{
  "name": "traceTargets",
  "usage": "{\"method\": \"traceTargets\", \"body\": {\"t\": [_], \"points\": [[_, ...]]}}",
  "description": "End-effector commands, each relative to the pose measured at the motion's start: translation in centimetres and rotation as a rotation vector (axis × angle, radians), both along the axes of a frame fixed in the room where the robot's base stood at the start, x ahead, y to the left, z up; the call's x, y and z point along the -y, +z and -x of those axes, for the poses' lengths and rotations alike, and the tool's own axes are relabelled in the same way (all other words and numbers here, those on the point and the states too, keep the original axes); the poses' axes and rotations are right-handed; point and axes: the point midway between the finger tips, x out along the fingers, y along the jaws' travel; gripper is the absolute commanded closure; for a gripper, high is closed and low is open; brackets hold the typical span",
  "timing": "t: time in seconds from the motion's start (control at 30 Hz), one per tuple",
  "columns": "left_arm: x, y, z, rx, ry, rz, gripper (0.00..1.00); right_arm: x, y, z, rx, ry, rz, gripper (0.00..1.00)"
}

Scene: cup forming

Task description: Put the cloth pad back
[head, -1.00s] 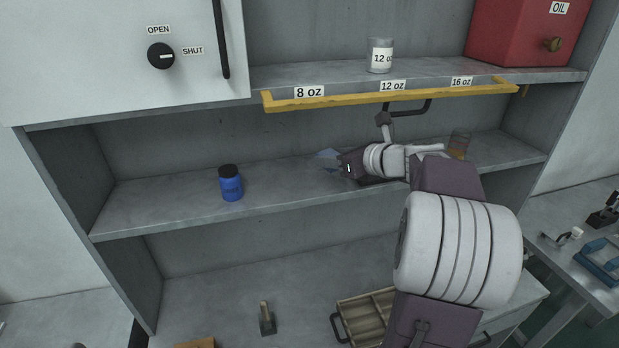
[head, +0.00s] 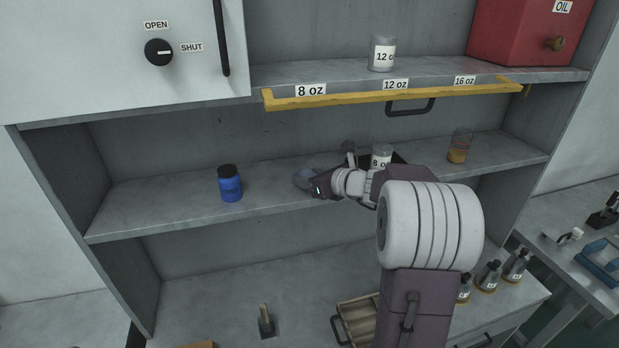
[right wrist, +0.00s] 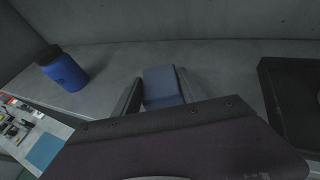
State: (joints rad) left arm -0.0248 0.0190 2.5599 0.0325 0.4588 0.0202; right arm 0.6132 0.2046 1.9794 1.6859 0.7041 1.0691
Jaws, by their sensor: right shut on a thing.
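The cloth pad (head: 303,178) is a small blue-grey piece at the middle of the lower shelf (head: 150,207). It also shows in the right wrist view (right wrist: 162,82), between the two dark fingers. My right gripper (head: 315,184) is shut on the pad, which is low over the shelf or touching it; I cannot tell which. In the right wrist view my gripper (right wrist: 158,92) covers the near part of the pad. My left gripper is not in view.
A blue jar with a black lid (head: 230,187) stands left of the pad. An 8 oz glass (head: 381,155) stands to the right by a dark plate (head: 399,158), with an amber-filled glass (head: 459,147) beyond. A yellow rail (head: 390,97) runs above. Shelf between jar and pad is clear.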

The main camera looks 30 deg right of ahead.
Motion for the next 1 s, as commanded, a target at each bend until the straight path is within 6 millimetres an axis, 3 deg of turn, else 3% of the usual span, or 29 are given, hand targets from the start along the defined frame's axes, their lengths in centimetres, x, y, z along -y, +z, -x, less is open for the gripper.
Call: {"method": "traceTargets", "body": {"t": [0.07,0.1,0.17,0.2,0.57,1.0], "points": [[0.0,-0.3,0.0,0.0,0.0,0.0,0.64,0.0,-0.3,0.0,0.0,0.0,0.0,0.96],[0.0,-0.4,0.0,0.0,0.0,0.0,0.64,0.0,-0.3,0.0,0.0,0.0,0.0,0.48],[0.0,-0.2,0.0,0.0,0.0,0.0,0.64,0.0,-0.2,0.0,0.0,0.0,0.0,0.31],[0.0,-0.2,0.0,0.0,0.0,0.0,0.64,0.0,-0.2,0.0,0.0,0.0,0.0,0.29],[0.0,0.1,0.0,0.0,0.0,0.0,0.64,0.1,0.3,0.2,0.001,-0.001,0.0,0.29],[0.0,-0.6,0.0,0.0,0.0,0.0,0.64,1.4,3.6,8.6,0.002,-0.004,0.001,0.29]]}}
